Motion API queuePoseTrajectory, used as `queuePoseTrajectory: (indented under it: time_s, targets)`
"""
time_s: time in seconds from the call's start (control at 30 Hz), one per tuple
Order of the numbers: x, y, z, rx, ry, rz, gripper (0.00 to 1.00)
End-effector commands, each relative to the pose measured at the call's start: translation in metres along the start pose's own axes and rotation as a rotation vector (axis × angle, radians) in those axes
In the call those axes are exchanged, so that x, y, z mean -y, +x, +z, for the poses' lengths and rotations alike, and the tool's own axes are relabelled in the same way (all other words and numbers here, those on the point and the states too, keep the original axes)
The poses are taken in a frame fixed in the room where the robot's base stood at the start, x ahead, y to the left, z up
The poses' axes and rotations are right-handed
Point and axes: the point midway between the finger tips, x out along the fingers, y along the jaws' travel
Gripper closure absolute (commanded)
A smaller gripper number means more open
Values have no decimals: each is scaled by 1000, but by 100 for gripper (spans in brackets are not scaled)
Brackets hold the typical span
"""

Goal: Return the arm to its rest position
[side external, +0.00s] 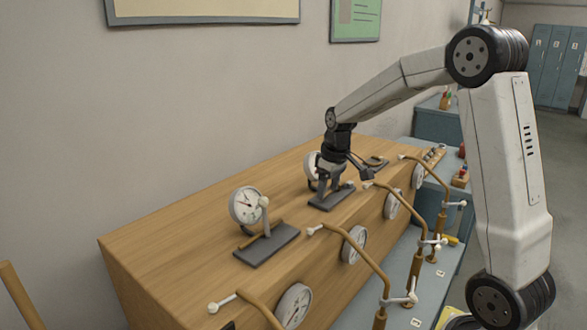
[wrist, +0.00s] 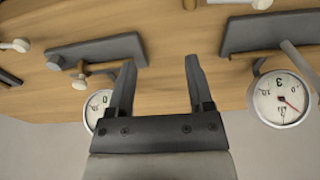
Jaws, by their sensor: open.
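My arm reaches from the right over a long wooden bench (side external: 170,250) in the side external view. My gripper (side external: 358,182) hangs low above the bench top, near a gauge (side external: 311,168) on a dark base (side external: 330,199) that it partly hides. In the wrist view my gripper (wrist: 158,75) has its two fingers spread apart with nothing between them. Bare wood shows beyond the fingertips. A dark base (wrist: 95,52) with a gauge (wrist: 97,108) lies to the left of the fingers, the gauge partly hidden by the left finger.
Another gauge (side external: 247,206) stands on a dark base (side external: 266,246) left of my gripper. Several brass pipes with white ends, such as this one (side external: 358,250), rise along the bench front, with dials (side external: 294,305) on its face. A wall with framed boards (side external: 356,20) stands behind. Open air lies above the bench.

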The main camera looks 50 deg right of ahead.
Motion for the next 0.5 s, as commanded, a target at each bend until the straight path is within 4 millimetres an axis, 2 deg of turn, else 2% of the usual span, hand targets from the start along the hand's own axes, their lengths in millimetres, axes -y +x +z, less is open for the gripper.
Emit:
queuePoseTrajectory:
  time_s: [0.27, 0.5]
  targets:
    - [51, 20, 48, -45, 109, -4, 33]
    - [112, 44, 91, -68, 72, -1, 33]
